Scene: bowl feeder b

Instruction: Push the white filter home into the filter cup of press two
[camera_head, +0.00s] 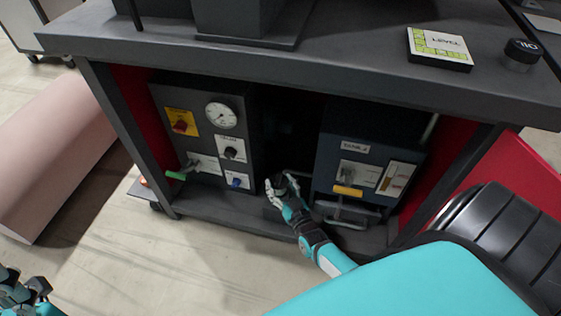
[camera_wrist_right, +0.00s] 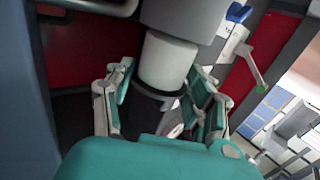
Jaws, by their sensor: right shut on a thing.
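The white filter (camera_wrist_right: 167,60) is a short white cylinder with a dark band at its near end, in the right wrist view. Its far end meets a grey cylindrical cup (camera_wrist_right: 180,18), which hides that end; how deep it sits I cannot tell. My right gripper (camera_wrist_right: 160,92) has its fingers on both sides of the filter's near end and is shut on it. In the head view my right gripper (camera_head: 281,184) is under the bench, in the dark gap between two cabinets. The filter is not clear there. My left gripper (camera_head: 24,290) is at the lower left corner, partly cut off.
The left cabinet (camera_head: 240,108) has a gauge, knobs and a green-tipped lever (camera_head: 176,175). The blue right cabinet (camera_head: 333,140) carries a labelled panel and a yellow handle (camera_head: 348,190). The bench top (camera_head: 340,62) overhangs the right gripper. The floor in front is clear.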

